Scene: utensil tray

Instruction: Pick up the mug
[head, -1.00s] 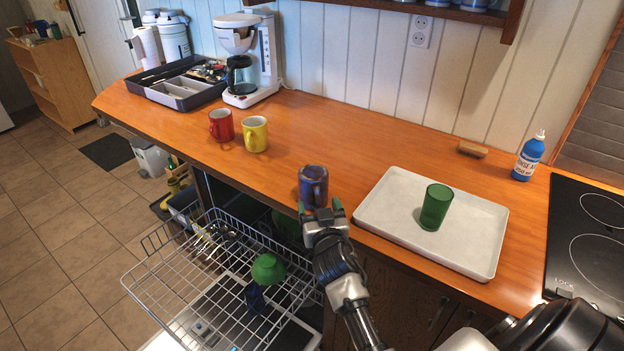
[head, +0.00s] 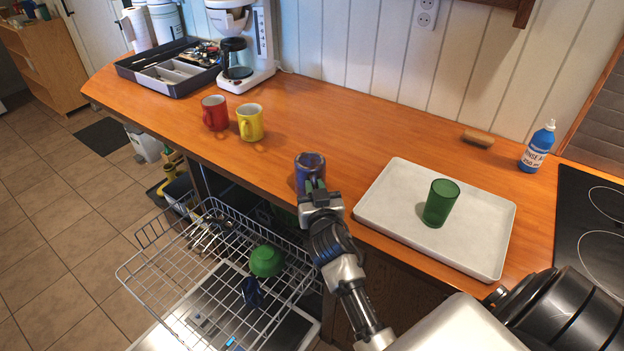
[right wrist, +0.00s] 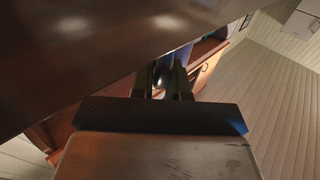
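A dark blue mug (head: 309,163) is at the counter's front edge in the head view, left of the white tray. Its lower front is hidden behind my right gripper (head: 315,186). The gripper's fingers are close together at the mug's near side, where its handle is. In the right wrist view the two fingers (right wrist: 165,82) stand a little apart with a dark bluish piece of the mug between them. I cannot tell whether the mug's base touches the counter. A red mug (head: 214,113) and a yellow mug (head: 250,123) stand further left. My left gripper is not in view.
The white tray (head: 385,205) holds a green cup (head: 440,204). An open dishwasher rack (head: 160,272) with a green bowl (head: 266,261) lies below the counter edge. A coffee maker (head: 262,45) and utensil tray (head: 130,72) stand at the back left. The counter behind the mug is clear.

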